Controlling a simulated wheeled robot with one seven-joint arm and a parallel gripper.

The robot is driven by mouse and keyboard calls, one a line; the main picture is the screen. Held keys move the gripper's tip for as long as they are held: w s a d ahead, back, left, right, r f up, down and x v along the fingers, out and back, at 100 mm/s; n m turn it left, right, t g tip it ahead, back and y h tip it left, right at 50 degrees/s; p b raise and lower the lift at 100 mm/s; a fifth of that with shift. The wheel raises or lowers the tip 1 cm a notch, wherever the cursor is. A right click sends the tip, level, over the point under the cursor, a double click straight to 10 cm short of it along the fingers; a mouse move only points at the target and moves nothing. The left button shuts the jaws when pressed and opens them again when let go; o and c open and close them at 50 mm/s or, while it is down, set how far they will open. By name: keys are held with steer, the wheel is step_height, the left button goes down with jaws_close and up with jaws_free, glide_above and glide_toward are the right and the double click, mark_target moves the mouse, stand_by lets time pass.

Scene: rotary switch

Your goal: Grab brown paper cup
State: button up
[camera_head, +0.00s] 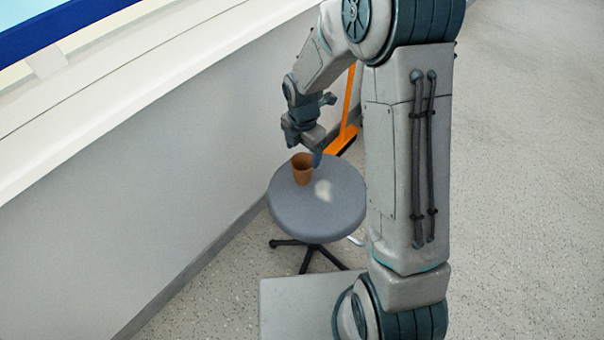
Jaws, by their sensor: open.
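A brown paper cup (302,170) stands upright on the round grey seat of a stool (318,222), toward the back left of the seat. My gripper (305,158) points down at the cup from above and behind it. Its fingers are apart, one near the cup's left rim and one to the right of the cup. Whether a finger touches the cup cannot be told from this view. A small whitish object or patch (323,190) is on the seat to the right of the cup.
A light wall (170,170) runs along the left. The stool has dark legs (308,258). Open speckled floor (530,180) lies to the right.

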mark_target(302, 167)
step_height(302, 167, down, 8)
steer(key=shift+f+b, duration=0.1)
steer(key=shift+b, duration=1.1)
steer(key=c, duration=1)
steer(key=shift+c, duration=0.2)
